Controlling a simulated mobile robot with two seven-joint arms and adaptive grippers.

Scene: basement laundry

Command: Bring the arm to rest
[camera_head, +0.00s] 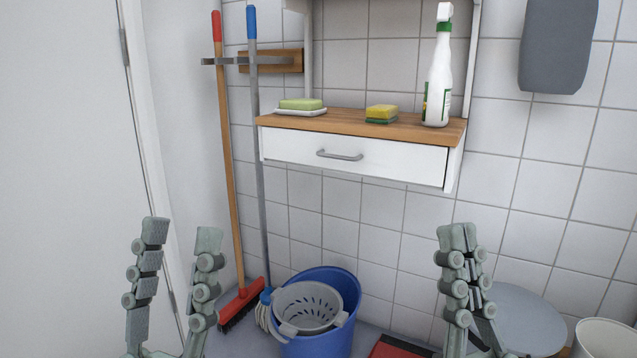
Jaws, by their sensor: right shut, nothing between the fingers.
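My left gripper (181,236) is at the lower left, pointing up, its two fingers apart with nothing between them. It shows in front of the white door and the wall corner. My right gripper (457,236) is at the lower right, pointing up, its fingers together and empty. It shows in front of the tiled wall, below the shelf. The lower parts of both arms are cut off by the bottom edge.
A wall shelf with a closed drawer (345,156) carries a soap (300,104), a sponge (382,112) and a spray bottle (438,75). A broom (229,150) and a mop (257,150) hang at left. A blue bucket (343,287) stands on the floor.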

